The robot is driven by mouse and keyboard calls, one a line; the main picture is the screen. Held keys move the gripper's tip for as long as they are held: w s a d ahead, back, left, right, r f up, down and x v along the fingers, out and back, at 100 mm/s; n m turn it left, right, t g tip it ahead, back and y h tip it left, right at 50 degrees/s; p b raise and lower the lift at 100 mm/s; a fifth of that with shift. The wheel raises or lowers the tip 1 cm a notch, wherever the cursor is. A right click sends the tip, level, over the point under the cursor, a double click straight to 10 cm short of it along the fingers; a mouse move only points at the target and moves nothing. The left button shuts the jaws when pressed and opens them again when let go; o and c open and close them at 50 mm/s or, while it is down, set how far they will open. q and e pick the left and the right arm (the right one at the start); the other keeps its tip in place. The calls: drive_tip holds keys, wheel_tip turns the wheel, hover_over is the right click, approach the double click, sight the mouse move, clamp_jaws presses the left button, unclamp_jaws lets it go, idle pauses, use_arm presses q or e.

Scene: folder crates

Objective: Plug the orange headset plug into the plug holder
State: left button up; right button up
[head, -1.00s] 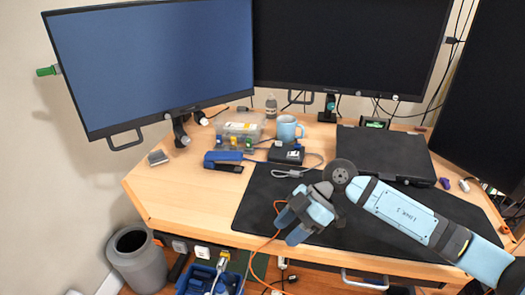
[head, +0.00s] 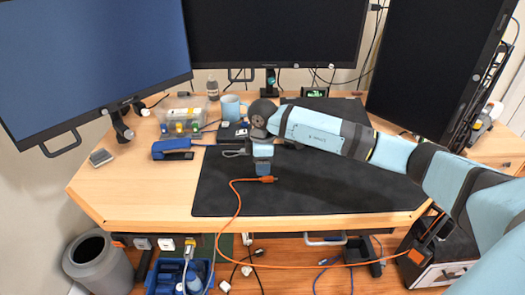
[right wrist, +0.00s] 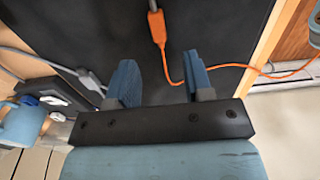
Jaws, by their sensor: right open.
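The orange headset plug (head: 265,180) lies on the black desk mat in the head view, with its orange cable looping left and down over the desk's front edge. My right gripper (head: 262,167) is just behind it, low over the mat. In the right wrist view the gripper (right wrist: 160,60) is open with nothing between its fingers. There the orange plug (right wrist: 157,27) shows just beyond the fingertips, roughly in line with the gap. I cannot pick out the plug holder for sure. My left gripper is not in view.
A black box (head: 234,133), a blue mug (head: 231,107), a blue stapler-like tool (head: 172,148) and a clear bin (head: 183,117) stand left of my right arm. A grey cable connector (right wrist: 90,80) lies near the left finger. The mat's (head: 330,195) front is clear.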

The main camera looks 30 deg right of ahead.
sight(263, 178)
wheel_tip(263, 178, down, 5)
drive_tip(key=shift+f+b, duration=0.1)
drive_tip(key=shift+b, duration=0.25)
clamp_jaws()
drive_tip(key=c, duration=0.7)
unclamp_jaws()
clamp_jaws()
drive_tip(key=shift+r+p, duration=1.85)
drive_tip(key=shift+r, duration=0.3)
